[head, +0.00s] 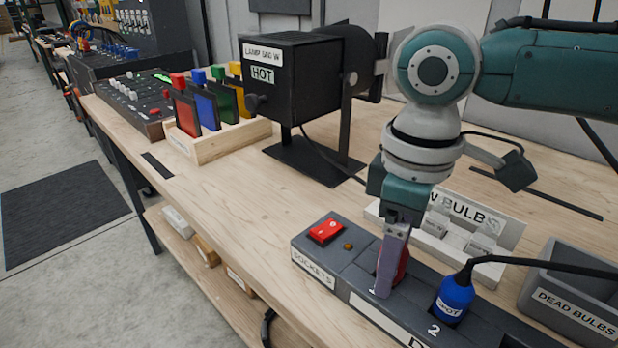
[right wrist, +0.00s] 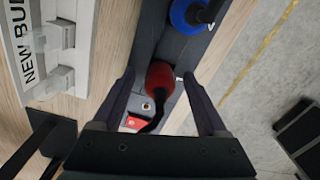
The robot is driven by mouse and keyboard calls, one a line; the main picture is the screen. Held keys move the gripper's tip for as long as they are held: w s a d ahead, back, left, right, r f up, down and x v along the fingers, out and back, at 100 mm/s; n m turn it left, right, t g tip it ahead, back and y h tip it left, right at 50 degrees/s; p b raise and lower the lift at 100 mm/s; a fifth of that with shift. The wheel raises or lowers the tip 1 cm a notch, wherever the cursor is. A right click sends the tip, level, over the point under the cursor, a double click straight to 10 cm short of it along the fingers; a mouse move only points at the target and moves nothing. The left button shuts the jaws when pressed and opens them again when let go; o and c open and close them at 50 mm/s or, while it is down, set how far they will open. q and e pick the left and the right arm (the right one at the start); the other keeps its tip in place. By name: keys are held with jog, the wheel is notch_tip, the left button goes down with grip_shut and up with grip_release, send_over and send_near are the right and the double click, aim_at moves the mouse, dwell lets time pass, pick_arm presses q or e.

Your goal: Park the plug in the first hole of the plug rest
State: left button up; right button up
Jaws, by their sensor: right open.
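A red plug (head: 403,267) stands in the socket strip (head: 340,258), mostly hidden by my right gripper (head: 391,284) in the head view. In the right wrist view the same red plug (right wrist: 160,76), with a black cord, lies between the two open fingers of my right gripper (right wrist: 158,78). The fingers are on either side of it, with gaps visible. A blue plug (head: 454,298) with a black cord stands beside it at socket 2; it also shows in the right wrist view (right wrist: 186,14). I cannot make out the plug rest. My left gripper is out of view.
A red switch (head: 326,231) sits on the strip. A NEW BULBS rack (head: 507,233) and a DEAD BULBS bin (head: 572,306) stand behind and right. A black lamp box (head: 291,80) marked HOT and a wooden filter rack (head: 215,146) stand further left.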

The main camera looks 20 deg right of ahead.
grip_shut()
jog(key=c, duration=0.7)
grip_release()
grip_shut()
notch_tip(320, 180, up, 5)
jog(key=p, duration=0.6)
